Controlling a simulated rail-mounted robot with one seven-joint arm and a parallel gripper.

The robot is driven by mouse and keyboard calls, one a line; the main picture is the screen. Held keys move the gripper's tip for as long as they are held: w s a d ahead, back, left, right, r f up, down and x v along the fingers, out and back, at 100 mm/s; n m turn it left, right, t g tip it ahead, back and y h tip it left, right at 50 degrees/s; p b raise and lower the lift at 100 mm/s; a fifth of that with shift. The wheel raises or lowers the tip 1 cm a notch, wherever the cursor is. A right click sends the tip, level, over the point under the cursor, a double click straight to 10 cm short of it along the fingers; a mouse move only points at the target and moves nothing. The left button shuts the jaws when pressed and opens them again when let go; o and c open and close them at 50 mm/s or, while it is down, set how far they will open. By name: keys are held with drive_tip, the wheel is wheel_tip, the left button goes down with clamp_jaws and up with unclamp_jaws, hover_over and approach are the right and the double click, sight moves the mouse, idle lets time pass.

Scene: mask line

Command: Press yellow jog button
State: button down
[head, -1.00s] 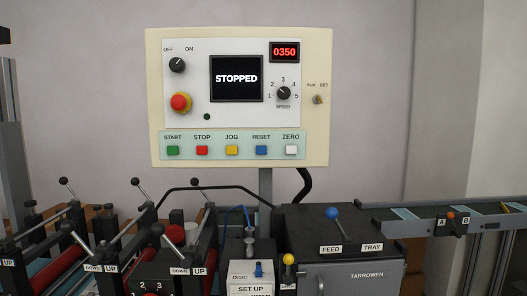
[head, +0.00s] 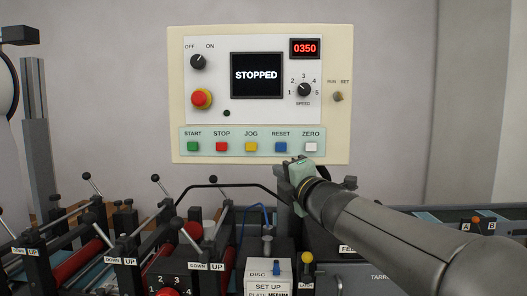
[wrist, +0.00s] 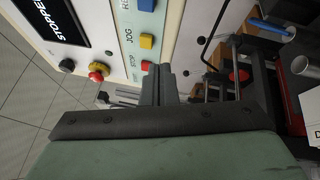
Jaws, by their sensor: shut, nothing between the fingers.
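The yellow JOG button (head: 251,146) is in the row at the bottom of the control panel, between red STOP (head: 222,146) and blue RESET (head: 281,146). It also shows in the wrist view (wrist: 147,41), above the fingertips. My gripper (head: 281,171) is below and right of the yellow button in the head view, in front of the panel's lower edge. In the wrist view, its fingers (wrist: 160,69) are together and empty, with their tips close beside the red button in the picture. I see no contact with any button; the gap in depth is unclear.
The panel (head: 345,120) also carries a screen (head: 256,87) reading STOPPED, a red emergency knob (head: 201,98) and dials. Below it stand machine levers, rollers and a SET UP box (head: 268,272). The space in front of the buttons looks clear.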

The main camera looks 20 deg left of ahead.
sight(254, 150)
drive_tip(key=s+a+r+n+g+y, duration=0.3)
drive_tip(key=a+r+n+y, duration=0.1)
drive_tip(key=a+n, duration=0.2)
drive_tip(key=shift+n, duration=0.4)
drive_tip(key=shift+a, duration=0.1)
drive_tip(key=w+a+p, duration=0.2)
drive_tip(key=w+p, duration=0.3)
drive_tip(key=w, duration=0.3)
drive_tip(key=shift+w, duration=0.3)
drive_tip(key=shift+w, duration=0.15)
idle(1.3)
drive_tip(key=shift+w+a+f, duration=0.1)
drive_tip(key=shift+w, duration=0.2)
